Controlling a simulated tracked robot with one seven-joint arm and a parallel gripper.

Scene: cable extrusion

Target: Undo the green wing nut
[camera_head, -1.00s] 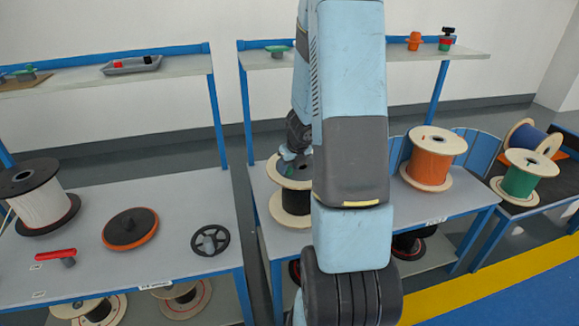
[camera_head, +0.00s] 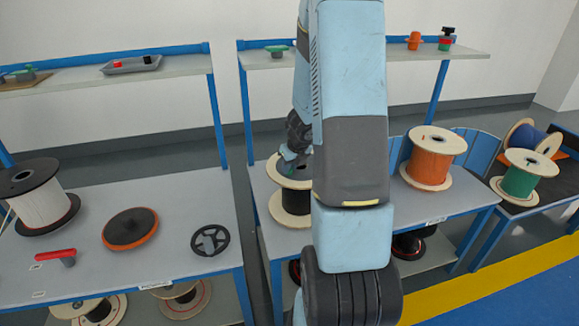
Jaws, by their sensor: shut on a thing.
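My gripper (camera_head: 289,168) is at the top of a black-and-tan spool (camera_head: 291,201) on the middle bench, left of my own blue arm. It is small in the picture and partly covered by my wrist. A small trace of green shows between the fingertips at the spool's hub. This appears to be the green wing nut (camera_head: 290,174), with the gripper shut on it. The nut's wings and any thread under it are hidden. My arm covers the right part of the spool.
An orange spool (camera_head: 433,160) stands right of my arm, and a green spool (camera_head: 522,178) on the far-right bench. The left bench holds a white spool (camera_head: 38,198), a round disc (camera_head: 130,229), a red-handled tool (camera_head: 56,254) and a black handwheel (camera_head: 210,240). Shelves run above.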

